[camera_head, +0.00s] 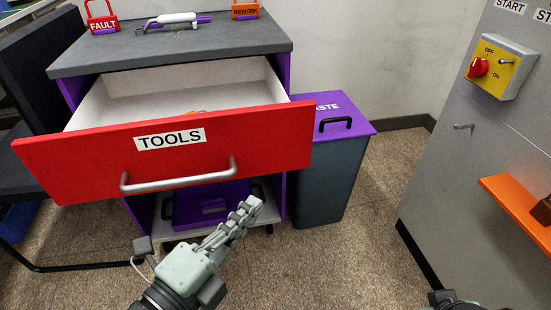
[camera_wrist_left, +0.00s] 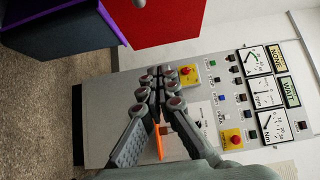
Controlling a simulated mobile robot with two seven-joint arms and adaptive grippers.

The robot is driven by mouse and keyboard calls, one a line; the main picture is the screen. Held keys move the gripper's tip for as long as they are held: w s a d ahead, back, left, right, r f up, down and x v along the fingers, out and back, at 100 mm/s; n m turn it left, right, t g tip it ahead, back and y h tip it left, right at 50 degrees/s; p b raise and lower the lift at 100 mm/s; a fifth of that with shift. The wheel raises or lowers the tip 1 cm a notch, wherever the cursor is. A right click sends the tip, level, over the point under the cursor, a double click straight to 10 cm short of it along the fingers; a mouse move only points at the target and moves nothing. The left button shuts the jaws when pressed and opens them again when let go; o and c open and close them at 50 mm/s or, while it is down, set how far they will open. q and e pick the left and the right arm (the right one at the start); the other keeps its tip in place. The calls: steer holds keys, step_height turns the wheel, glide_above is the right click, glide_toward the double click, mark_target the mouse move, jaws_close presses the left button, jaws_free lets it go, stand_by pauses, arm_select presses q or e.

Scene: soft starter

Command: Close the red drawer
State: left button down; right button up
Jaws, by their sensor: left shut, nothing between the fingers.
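The red drawer (camera_head: 90,160), labelled TOOLS, is pulled out of the grey-topped purple cabinet (camera_head: 170,55). Its metal bar handle (camera_head: 180,178) runs across the front, and its white inside shows behind the front panel. A few small items inside are partly hidden by the panel. My left gripper (camera_head: 247,207) is shut and empty, below the handle and lower right part of the drawer front; I cannot tell its exact distance from it. In the left wrist view the gripper (camera_wrist_left: 158,82) has its fingertips together, with a red panel (camera_wrist_left: 160,20) above it.
A waste bin with a purple lid (camera_head: 330,115) stands right of the cabinet. A grey control cabinet (camera_head: 470,130) with an orange shelf (camera_head: 515,210) is at the right. Floor (camera_head: 330,260) between is clear.

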arm_select(q)
steer(key=x, duration=0.2)
steer(key=p, duration=0.3)
glide_toward(286, 148)
steer(key=x, duration=0.5)
steer(key=shift+d, duration=0.4)
steer(key=shift+w+a, duration=0.1)
steer(key=shift+w, duration=0.3)
arm_select(e)
step_height(286, 148, down, 7)
steer(key=g, duration=0.1)
steer(key=shift+w+d+f, duration=0.2)
steer(key=shift+w+d, duration=0.1)
steer(key=shift+d, duration=0.15)
